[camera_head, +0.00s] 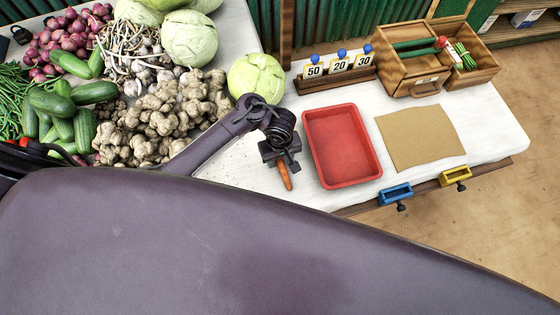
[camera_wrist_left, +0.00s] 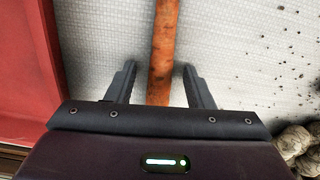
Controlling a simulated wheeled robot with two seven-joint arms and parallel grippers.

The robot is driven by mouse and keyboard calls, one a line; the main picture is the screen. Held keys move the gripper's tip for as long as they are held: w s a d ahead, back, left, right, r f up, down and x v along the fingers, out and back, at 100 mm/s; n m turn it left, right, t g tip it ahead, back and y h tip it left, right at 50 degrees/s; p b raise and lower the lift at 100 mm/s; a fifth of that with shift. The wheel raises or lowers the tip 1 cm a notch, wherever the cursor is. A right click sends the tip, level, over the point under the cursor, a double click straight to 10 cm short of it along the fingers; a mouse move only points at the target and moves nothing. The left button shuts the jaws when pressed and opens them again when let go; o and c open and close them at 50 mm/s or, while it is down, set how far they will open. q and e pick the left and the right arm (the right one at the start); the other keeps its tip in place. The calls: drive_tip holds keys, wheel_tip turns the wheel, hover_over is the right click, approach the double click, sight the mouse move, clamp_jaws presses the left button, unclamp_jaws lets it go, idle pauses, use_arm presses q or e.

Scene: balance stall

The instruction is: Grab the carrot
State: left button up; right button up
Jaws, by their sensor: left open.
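An orange carrot (camera_head: 285,177) lies on the white table, just left of the red tray. My left gripper (camera_head: 281,160) is over it and hides part of it in the head view. In the left wrist view the carrot (camera_wrist_left: 162,50) runs lengthwise between the two open fingers of the left gripper (camera_wrist_left: 160,82). A gap shows between the carrot and each finger. I cannot tell the exact height of the fingers over the table. My right gripper is in neither view.
The red tray (camera_head: 341,180) stands close to the right of the left gripper. A brown paper sheet (camera_head: 420,138) lies beyond it. Ginger (camera_head: 150,125), cabbages (camera_head: 257,78) and other vegetables crowd the left. A wooden box (camera_head: 470,50) and number cards (camera_head: 338,66) stand at the back.

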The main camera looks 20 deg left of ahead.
use_arm(q)
drive_tip(key=shift+r, duration=0.1)
clamp_jaws()
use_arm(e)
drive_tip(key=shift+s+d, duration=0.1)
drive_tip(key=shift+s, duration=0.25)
